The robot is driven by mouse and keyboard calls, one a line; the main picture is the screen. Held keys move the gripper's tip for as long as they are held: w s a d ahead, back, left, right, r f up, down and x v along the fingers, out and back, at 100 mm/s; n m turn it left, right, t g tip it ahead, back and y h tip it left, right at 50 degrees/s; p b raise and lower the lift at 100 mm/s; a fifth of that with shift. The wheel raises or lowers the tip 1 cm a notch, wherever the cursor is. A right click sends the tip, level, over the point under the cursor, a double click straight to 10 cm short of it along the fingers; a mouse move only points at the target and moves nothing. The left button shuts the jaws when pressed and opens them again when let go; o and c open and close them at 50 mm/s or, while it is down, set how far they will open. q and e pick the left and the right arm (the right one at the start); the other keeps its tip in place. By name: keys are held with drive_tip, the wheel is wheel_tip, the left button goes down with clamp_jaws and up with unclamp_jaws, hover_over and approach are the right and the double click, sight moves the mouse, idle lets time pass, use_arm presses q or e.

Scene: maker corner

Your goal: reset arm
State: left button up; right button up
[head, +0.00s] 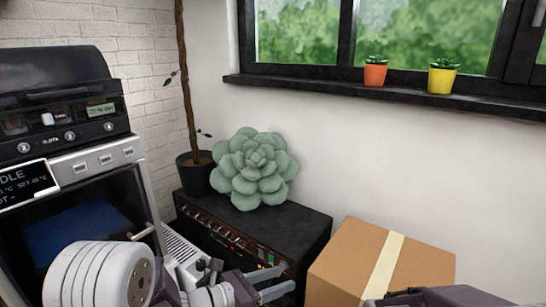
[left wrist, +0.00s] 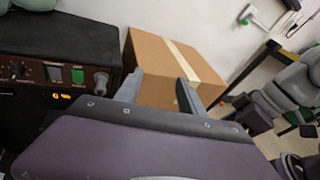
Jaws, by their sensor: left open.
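My left gripper (head: 288,277) shows at the bottom middle of the head view, in front of the black amplifier-like box. Its two grey fingers are apart with nothing between them. In the left wrist view, the fingers (left wrist: 158,76) point toward the cardboard box, spread and empty. My right gripper (head: 425,297) shows only as a purple and dark housing at the bottom right edge of the head view, in front of the cardboard box. Its fingers cannot be made out.
A cardboard box (head: 365,262) stands right of the black amplifier-like box (head: 300,228), which carries a large succulent (head: 254,170). A dark machine with a display (head: 60,115) stands at left. A potted trunk (head: 197,172) is behind. Orange (head: 375,74) and yellow (head: 441,80) pots sit on the windowsill.

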use_arm(q)
drive_tip(key=s+a+f+m+g+y+p, duration=0.1)
drive_tip(key=s+f+m+g+y, duration=0.1)
drive_tip(key=s+m+g, duration=0.35)
drive_tip(key=s+a+f+m+g+y+p, duration=0.1)
drive_tip(key=s+m+g+y, duration=0.15)
drive_tip(key=s+m, duration=0.6)
drive_tip(key=s+a+f+m+y, duration=0.1)
drive_tip(key=a+f+m+y, duration=0.3)
drive_tip(key=a, duration=0.4)
drive_tip(key=s+a+f+m+y, duration=0.2)
drive_tip(key=a+m+y, duration=0.2)
drive_tip(key=a+m, duration=0.35)
wheel_tip(320, 180, up, 38)
drive_tip(key=w+t+p, duration=0.1)
drive_tip(key=p, duration=3.7)
drive_tip(key=shift+w+a+m, duration=0.25)
drive_tip(key=shift+a+m, duration=0.1)
drive_tip(key=shift+a, duration=0.1)
use_arm(e)
wheel_tip(320, 180, up, 41)
use_arm(q)
drive_tip(key=shift+y, duration=0.25)
use_arm(e)
drive_tip(key=shift+f, duration=0.1)
